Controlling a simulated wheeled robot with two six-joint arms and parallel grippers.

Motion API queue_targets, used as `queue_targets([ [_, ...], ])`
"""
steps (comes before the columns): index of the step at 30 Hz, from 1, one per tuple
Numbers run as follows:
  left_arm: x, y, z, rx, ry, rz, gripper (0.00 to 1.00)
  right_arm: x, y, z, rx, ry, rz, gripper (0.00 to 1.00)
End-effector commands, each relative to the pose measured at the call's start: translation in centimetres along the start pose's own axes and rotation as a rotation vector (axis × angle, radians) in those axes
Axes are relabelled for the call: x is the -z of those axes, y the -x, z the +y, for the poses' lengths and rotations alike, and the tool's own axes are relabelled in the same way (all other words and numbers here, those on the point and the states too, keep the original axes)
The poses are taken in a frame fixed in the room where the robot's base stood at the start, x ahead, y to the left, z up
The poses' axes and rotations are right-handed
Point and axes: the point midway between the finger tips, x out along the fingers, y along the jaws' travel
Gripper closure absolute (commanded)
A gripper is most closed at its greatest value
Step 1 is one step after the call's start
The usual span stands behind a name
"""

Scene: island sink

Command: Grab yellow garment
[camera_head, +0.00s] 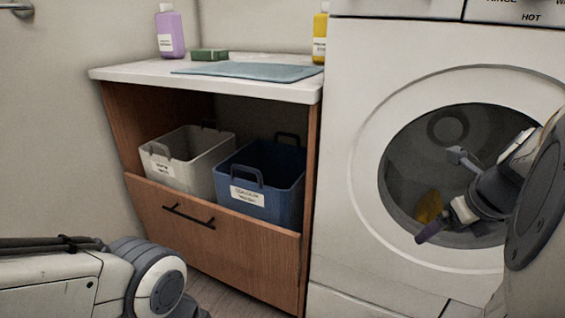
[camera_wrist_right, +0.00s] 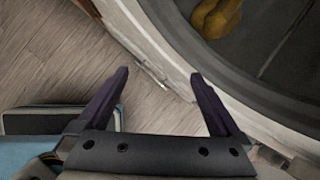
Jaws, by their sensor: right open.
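The yellow garment (camera_head: 429,206) lies low inside the washing machine drum, near the left side of the round opening, partly hidden by my right gripper. It also shows in the right wrist view (camera_wrist_right: 217,17) at the top, beyond the fingertips. My right gripper (camera_wrist_right: 159,75) is open with nothing between its fingers. In the head view it is at the door opening, and one dark purple finger (camera_head: 432,230) shows just below the garment. The garment is apart from the fingers in the wrist view. My left arm shows at the lower left, but its gripper is out of view.
Bottles stand on the countertop (camera_head: 130,72).

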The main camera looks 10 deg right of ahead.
Motion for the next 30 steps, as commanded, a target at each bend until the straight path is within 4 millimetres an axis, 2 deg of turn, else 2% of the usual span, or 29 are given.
queue_targets([
  [1, -0.1, -2.8, -0.2, 0.000, 0.000, 0.000, 0.50, 2.0, -1.9, -1.4, 0.032, -0.116, -0.006, 0.00],
  [3, -0.2, -4.0, -0.3, 0.000, 0.000, 0.001, 0.50, 3.3, -2.3, -2.7, 0.061, -0.244, -0.016, 0.00],
  [7, -0.2, -5.1, -0.4, 0.000, 0.000, 0.001, 0.50, 4.8, -2.6, -4.3, 0.096, -0.393, -0.030, 0.00],
  [11, -0.3, -5.7, -0.4, 0.000, 0.000, 0.001, 0.50, 4.7, -2.9, -5.1, 0.106, -0.443, -0.035, 0.00],
  [30, -0.5, -10.0, -0.7, 0.000, 0.000, 0.000, 0.50, -5.9, -9.1, -10.7, 0.105, -0.440, -0.035, 0.00],
])
